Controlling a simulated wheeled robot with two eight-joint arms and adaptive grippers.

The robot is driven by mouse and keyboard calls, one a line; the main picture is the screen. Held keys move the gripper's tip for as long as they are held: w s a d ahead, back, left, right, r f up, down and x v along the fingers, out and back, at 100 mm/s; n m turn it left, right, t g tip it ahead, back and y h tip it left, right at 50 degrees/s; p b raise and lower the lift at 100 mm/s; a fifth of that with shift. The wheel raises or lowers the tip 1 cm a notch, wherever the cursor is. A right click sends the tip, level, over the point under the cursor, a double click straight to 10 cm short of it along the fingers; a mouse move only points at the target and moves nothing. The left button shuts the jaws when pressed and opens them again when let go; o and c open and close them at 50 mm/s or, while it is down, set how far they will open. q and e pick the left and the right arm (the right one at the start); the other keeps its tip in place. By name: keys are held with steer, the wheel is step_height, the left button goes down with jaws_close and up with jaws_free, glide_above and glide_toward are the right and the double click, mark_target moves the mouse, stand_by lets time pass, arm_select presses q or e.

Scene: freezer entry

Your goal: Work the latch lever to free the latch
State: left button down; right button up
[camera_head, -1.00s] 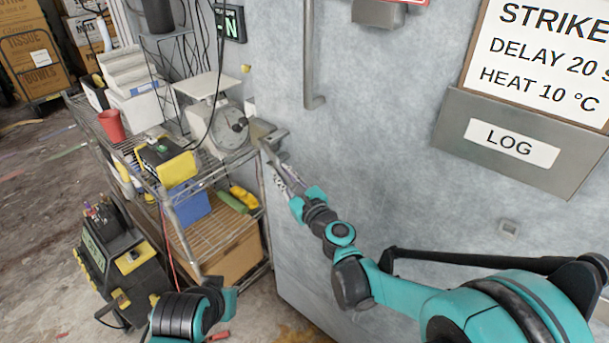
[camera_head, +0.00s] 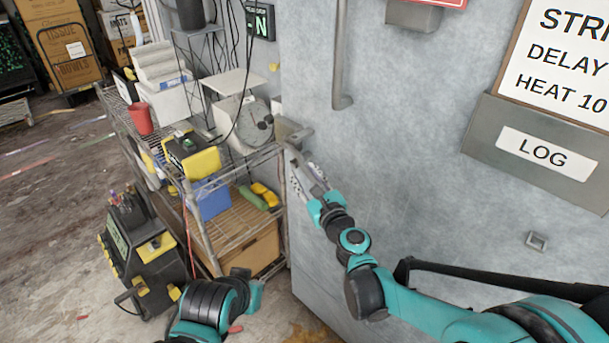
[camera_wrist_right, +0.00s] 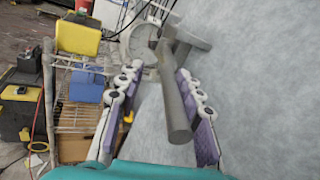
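The latch lever (camera_wrist_right: 175,105) is a grey round bar that shows large in the right wrist view. It comes out from a grey latch bracket (camera_wrist_right: 190,38) on the door's edge. In the head view the latch bracket (camera_head: 295,133) sits at the door's left edge. My right gripper (camera_head: 300,175) is just below it; in the wrist view its fingers (camera_wrist_right: 155,85) are apart, one on each side of the lever, with visible gaps. The lever is mostly hidden by the gripper in the head view. My left gripper (camera_head: 250,285) is low at the bottom, its fingers unclear.
The grey freezer door (camera_head: 400,160) fills the right side, with a vertical handle (camera_head: 342,55) and a log box (camera_head: 540,150). A wire shelf (camera_head: 235,172) with a scale (camera_head: 250,120) and a yellow device (camera_head: 195,158) stands close left of the latch. A black machine (camera_head: 145,255) stands on the floor.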

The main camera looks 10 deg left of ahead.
steer(key=v, duration=1.1)
steer(key=shift+s+d, duration=0.2)
steer(key=shift+s, duration=0.05)
steer(key=s+d+f+n+g+h, duration=0.4)
steer(key=s+d+n, duration=0.4)
steer(key=d+n, duration=0.3)
steer(key=s+d+f+n+g+h, duration=0.4)
steer(key=s+d+n, duration=0.5)
steer(key=n, duration=0.7)
step_height(320, 180, down, 3)
steer(key=d+h, duration=0.1)
steer(key=d, duration=0.1)
steer(key=shift+d+r+h, duration=0.15)
steer(key=shift+d+h, duration=0.25)
